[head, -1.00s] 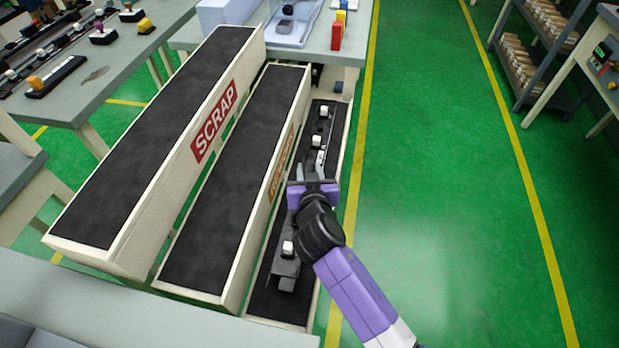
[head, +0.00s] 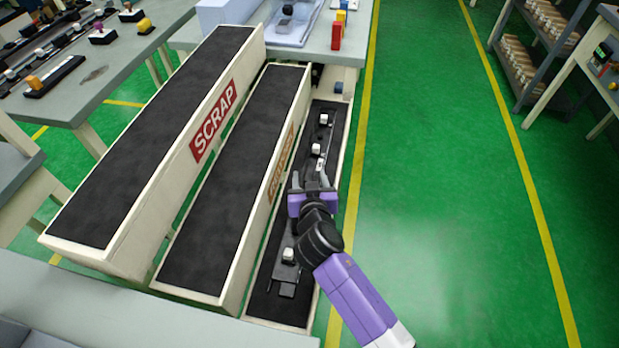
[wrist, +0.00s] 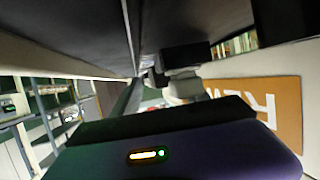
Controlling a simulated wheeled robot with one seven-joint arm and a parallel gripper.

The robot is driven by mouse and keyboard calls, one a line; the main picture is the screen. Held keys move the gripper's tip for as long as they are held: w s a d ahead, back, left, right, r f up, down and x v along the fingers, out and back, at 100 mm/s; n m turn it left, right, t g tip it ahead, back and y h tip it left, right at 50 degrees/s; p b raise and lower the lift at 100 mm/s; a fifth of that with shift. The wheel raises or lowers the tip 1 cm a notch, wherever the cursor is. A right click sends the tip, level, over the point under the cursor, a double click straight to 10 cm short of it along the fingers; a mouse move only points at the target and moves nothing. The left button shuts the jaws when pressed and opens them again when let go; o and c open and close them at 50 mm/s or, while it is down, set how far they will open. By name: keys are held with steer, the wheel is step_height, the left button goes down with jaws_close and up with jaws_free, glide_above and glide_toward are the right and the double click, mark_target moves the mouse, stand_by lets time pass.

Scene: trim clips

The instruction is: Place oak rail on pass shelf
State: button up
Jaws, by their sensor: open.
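A long dark rail with several white clips (head: 288,256) lies lengthwise on the lowest, rightmost shelf (head: 272,307). It is the only rail on these shelves; it looks dark grey rather than like oak. No label shows on that shelf from here. My gripper (head: 311,183) is over the middle of the rail, its two fingers spread apart, one towards each side of it. My gripper and wrist hide the rail's middle. In the wrist view a dark part with a pale clip (wrist: 182,88) shows close beyond my gripper body.
The empty middle shelf (head: 235,180) with an orange label (head: 281,160) and the higher, empty SCRAP shelf (head: 150,150) stand to the left. A grey table (head: 310,50) is at the far end. Green floor (head: 440,200) to the right is clear.

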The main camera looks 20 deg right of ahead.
steer(key=shift+r, duration=0.25)
steer(key=v, duration=0.7)
steer(key=shift+s+a, duration=0.1)
steer(key=shift+s, duration=0.15)
